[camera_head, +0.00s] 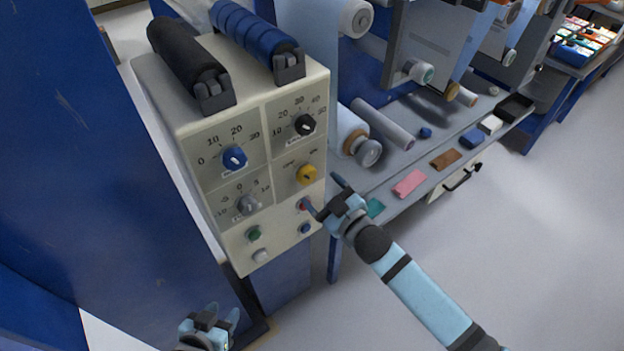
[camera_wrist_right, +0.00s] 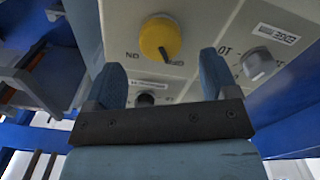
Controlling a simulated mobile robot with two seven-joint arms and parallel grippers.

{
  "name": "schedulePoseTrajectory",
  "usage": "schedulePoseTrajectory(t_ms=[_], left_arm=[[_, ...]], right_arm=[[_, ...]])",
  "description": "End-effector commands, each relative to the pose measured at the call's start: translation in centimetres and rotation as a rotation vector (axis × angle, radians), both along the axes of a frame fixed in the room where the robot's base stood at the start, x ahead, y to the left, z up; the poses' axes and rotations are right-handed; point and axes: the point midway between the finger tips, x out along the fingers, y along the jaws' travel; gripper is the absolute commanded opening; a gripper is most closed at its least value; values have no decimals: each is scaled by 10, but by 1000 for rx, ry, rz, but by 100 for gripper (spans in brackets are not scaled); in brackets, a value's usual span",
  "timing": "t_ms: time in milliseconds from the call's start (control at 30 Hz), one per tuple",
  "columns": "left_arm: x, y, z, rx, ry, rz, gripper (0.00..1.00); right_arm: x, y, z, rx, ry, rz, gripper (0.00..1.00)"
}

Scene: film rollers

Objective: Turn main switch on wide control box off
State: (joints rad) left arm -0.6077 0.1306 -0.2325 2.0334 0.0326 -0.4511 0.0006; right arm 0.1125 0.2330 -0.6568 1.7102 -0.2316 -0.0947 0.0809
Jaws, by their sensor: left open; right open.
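The wide control box (camera_head: 225,130) is cream, with several knobs and buttons on its front face. Its yellow switch knob (camera_head: 306,174), marked ON and OFF, sits at the middle right of that face; I cannot tell clearly which label it points to. My right gripper (camera_head: 321,197) is open and empty, just below and right of the yellow knob, near a red button. In the right wrist view, the yellow knob (camera_wrist_right: 160,38) lies beyond the gap between the fingers (camera_wrist_right: 162,70), apparently apart from them. My left gripper (camera_head: 215,321) is open and empty, low beside the box.
A blue knob (camera_head: 234,158), a black knob (camera_head: 304,125) and a grey knob (camera_head: 247,205) share the face. A green button (camera_head: 254,233) is lower left. A grey shelf (camera_head: 400,170) with rollers and coloured blocks stands to the right. The floor at right is clear.

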Motion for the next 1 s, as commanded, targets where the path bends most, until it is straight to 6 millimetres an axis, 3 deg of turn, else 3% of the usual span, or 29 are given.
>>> schedulePoseTrajectory(t_ms=[200,400,1000], left_arm=[[0,0,0,0,-1,0,43],[1,-1,0,-4,-1,2,43],[1,-4,1,-11,0,5,43]], right_arm=[[-41,-30,-1,0,2,1,80],[-63,-45,0,0,0,0,80],[-69,-50,0,1,-1,0,80]])
